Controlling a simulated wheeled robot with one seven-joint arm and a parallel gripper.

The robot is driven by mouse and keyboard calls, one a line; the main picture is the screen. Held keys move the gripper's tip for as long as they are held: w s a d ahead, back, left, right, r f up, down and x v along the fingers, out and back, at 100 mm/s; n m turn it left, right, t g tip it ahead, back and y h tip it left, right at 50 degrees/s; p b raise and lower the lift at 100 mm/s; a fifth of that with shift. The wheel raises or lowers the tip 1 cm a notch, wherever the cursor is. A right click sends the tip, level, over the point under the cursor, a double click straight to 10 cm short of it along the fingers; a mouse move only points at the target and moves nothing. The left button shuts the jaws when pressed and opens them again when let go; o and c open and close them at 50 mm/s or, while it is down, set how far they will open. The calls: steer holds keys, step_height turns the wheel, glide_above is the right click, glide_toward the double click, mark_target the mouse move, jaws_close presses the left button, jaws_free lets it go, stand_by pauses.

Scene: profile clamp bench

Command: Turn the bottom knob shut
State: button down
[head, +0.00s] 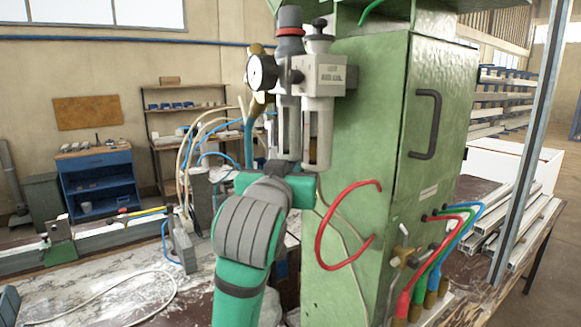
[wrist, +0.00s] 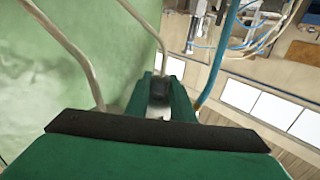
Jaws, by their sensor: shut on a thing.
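The air unit (head: 319,75) is mounted beside the green cabinet, with a round gauge (head: 262,73) on its left and two grey bowls hanging below. My gripper (head: 276,178) is right under the left bowl (head: 288,130), reaching up from below. It is shut at that bowl's lower end, where the bottom knob sits. The knob is hidden by the fingers, so its turn position cannot be seen. In the wrist view, my gripper (wrist: 160,98) shows green fingers close together around something dark; the knob is not clearly visible there.
The green cabinet (head: 375,130) stands close on the right, with a red hose (head: 324,225) looping from its side. Thin hoses (head: 190,145) rise just left of my gripper. Coloured hoses with fittings (head: 420,262) are at lower right. The bench (head: 110,290) is at left.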

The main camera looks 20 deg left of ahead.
stand_by(0.3)
steer(key=c, duration=1.5)
jaws_free()
steer(key=shift+w, duration=0.15)
steer(key=shift+c, duration=0.2)
steer(key=s+d, duration=0.1)
steer(key=s, duration=0.9)
steer(key=shift+s, duration=0.4)
steer(key=shift+d+f, duration=0.1)
